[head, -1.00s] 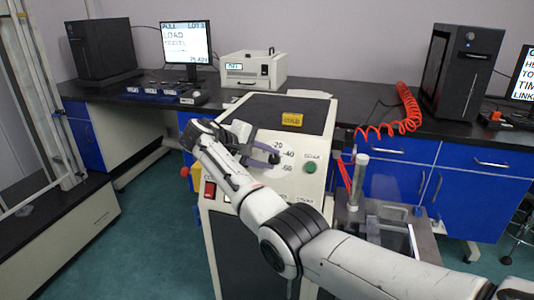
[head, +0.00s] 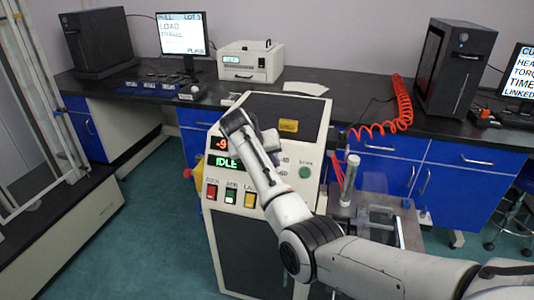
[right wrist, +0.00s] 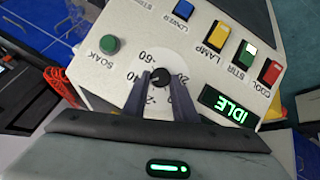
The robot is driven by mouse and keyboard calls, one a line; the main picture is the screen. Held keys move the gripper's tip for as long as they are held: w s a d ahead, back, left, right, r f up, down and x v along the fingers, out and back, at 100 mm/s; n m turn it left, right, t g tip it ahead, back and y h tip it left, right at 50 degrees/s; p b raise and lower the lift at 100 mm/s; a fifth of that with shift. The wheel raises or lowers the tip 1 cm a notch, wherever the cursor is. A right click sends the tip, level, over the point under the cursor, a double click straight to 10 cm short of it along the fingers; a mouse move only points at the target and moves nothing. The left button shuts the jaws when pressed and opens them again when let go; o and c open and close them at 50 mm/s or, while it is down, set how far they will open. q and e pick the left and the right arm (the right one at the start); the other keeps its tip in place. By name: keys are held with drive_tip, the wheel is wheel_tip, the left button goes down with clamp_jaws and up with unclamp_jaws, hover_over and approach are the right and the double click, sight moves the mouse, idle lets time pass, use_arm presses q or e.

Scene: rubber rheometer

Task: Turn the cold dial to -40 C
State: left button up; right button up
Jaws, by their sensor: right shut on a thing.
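The cold dial is a round black knob (right wrist: 160,77) on the white sloped panel, seen in the right wrist view. Printed numbers ring it, with -60 clearest; nearby figures are partly covered. My right gripper (right wrist: 160,84) has its two dark fingers on opposite sides of the knob and is shut on it. I cannot make out where the pointer sits. In the head view, my right arm and gripper (head: 268,142) hide the dial, with only parts of its scale showing to the right. My left gripper is in neither view.
A red readout (head: 219,143) and a green IDLE display (head: 223,161) sit left of the dial. Red, green and yellow switches (head: 231,196) lie below, and a green SOAK button (head: 305,172) to the right. A yellow label (head: 288,125) is above.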

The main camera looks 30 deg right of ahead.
drive_tip(key=shift+s+d+m+t+y+p, duration=0.15)
drive_tip(key=shift+m+t+y+p, duration=0.5)
drive_tip(key=shift+m+p, duration=0.65)
drive_tip(key=o, duration=1)
drive_tip(key=shift+o, duration=0.2)
drive_tip(key=v, duration=1)
drive_tip(key=shift+r, duration=0.2)
